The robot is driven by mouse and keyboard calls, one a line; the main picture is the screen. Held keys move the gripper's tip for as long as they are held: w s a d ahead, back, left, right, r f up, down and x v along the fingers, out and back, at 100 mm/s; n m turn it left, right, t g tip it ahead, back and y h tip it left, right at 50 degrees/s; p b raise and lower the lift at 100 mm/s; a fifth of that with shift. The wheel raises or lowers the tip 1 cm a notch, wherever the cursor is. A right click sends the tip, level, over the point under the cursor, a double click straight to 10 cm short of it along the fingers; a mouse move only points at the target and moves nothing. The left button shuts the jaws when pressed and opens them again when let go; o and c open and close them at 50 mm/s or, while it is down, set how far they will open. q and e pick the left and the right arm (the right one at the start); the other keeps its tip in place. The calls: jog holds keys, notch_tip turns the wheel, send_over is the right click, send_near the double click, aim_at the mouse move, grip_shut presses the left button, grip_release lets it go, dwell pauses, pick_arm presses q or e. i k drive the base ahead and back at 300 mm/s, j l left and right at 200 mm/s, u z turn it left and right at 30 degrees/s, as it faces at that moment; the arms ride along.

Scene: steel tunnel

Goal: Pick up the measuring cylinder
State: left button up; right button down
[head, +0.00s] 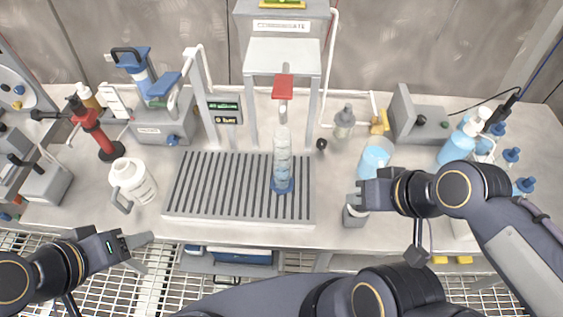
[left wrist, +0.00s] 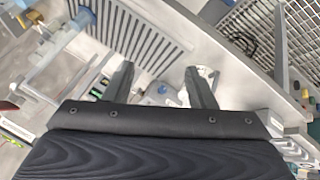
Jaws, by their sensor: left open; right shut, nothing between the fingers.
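The measuring cylinder (head: 283,158) is clear with graduation marks and a blue foot. It stands upright on the grey ridged rack (head: 195,190), near its right end, under the red-handled tap (head: 284,88). My left gripper (head: 146,254) is open and empty, low at the front left, beyond the bench's front edge and well away from the cylinder. Its two fingers also show apart in the left wrist view (left wrist: 158,76). My right gripper (head: 358,205) is shut, to the right of the rack beside a small grey-topped container; its fingertips are partly hidden.
A white jug (head: 133,181) stands left of the rack, between it and a red clamp stand (head: 98,130). A blue beaker (head: 374,160) is close behind my right gripper. Bottles crowd the right side. Metal grating (head: 165,280) lies below the bench edge.

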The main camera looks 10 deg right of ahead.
aim_at(282, 182)
jog(key=z, duration=0.4)
jog(key=k+l+z, duration=0.1)
jog(key=z, duration=0.3)
jog(key=k+z, duration=0.1)
jog(key=z, duration=0.3)
jog(key=l+z, duration=0.15)
jog(key=z, duration=0.3)
jog(key=l+z, duration=0.1)
jog(key=z, duration=0.3)
jog(key=u, duration=1.75)
jog(key=j+z, duration=0.3)
jog(key=j, duration=0.9)
